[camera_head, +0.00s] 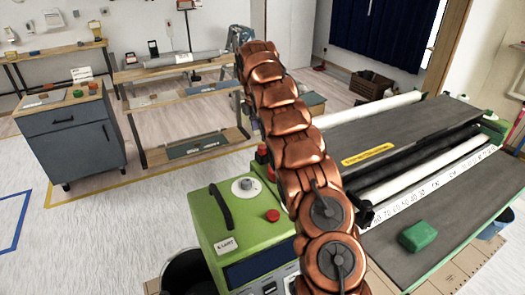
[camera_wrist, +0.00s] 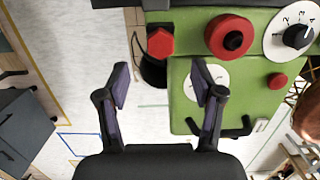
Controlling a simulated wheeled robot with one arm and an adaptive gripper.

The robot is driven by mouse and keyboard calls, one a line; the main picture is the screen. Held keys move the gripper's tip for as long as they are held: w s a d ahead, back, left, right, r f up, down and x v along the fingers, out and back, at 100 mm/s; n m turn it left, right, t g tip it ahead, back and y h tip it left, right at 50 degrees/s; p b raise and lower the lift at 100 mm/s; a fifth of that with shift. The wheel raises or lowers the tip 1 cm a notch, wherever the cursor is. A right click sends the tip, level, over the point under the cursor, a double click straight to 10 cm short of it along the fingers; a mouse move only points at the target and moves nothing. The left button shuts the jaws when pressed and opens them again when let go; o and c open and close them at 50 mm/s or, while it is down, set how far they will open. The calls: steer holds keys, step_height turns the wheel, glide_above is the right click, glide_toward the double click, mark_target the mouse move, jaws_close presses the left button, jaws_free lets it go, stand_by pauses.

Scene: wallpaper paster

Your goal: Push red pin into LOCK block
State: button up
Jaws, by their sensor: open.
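My gripper (camera_wrist: 160,82) is open and empty in the wrist view, its two dark fingers apart. A red hexagonal head (camera_wrist: 160,41), which may be the red pin, lies just beyond the gap between the fingertips, at the edge of the green machine. A red round piece with a black centre (camera_wrist: 230,36) sits to its right. Neither is between the fingers. No LOCK lettering is readable, so I cannot tell which part is the LOCK block. In the head view, small red parts (camera_head: 262,153) show at the machine's back edge, partly hidden by my arm.
The green control box (camera_head: 225,228) carries a black handle, a dial (camera_head: 245,188) and a red button (camera_head: 272,215). The pasting table (camera_head: 450,215) with rollers and a green block (camera_head: 418,236) stands right. A grey cabinet (camera_head: 75,140) stands left; open floor lies between.

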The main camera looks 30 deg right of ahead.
mark_target(262, 146)
steer(key=shift+s+d+f+p, duration=0.15)
steer(key=shift+f+p, duration=0.3)
steer(key=shift+f, duration=0.8)
steer(key=shift+w+d+f+p, duration=0.15)
steer(key=shift+f+p, duration=0.35)
steer(key=shift+f, duration=0.8)
steer(key=shift+s+d+f+p, duration=0.15)
steer(key=shift+f+p, duration=0.3)
steer(key=shift+f, duration=0.8)
steer(key=c, duration=1.2)
steer(key=shift+r, duration=0.1)
steer(key=shift+r+b, duration=0.9)
steer(key=shift+r, duration=0.75)
steer(key=shift+s+a+r, duration=0.1)
steer(key=shift+s+r, duration=0.05)
steer(key=shift+s, duration=0.2)
